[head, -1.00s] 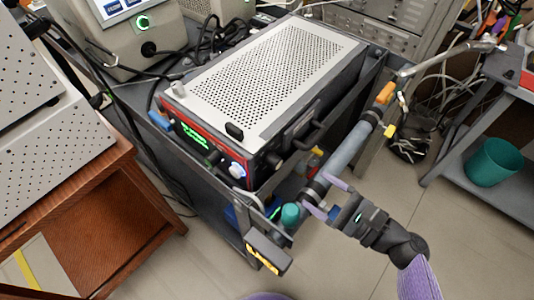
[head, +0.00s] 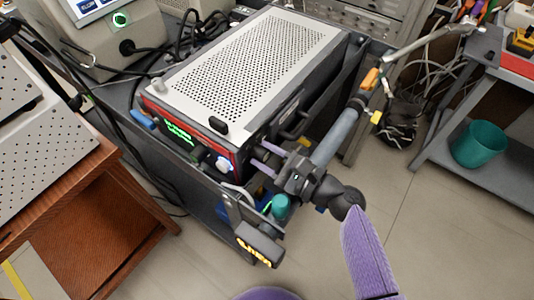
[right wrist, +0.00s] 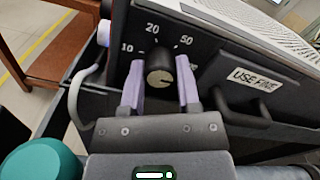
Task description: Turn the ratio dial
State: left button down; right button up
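The ratio dial (right wrist: 160,77) is a dark knob with a pale face, on a dark panel marked 10, 20 and 50 in the right wrist view. In the head view I cannot make out the dial by the fingers. My left gripper is not in view.
The instrument sits on a dark cart. A white lit knob (head: 223,163) and a green display (head: 180,132) are on its front. A teal cap (head: 280,204) and a box with yellow lettering (head: 259,244) are below the gripper. A dark handle (right wrist: 243,108) is right of the dial.

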grip_shut()
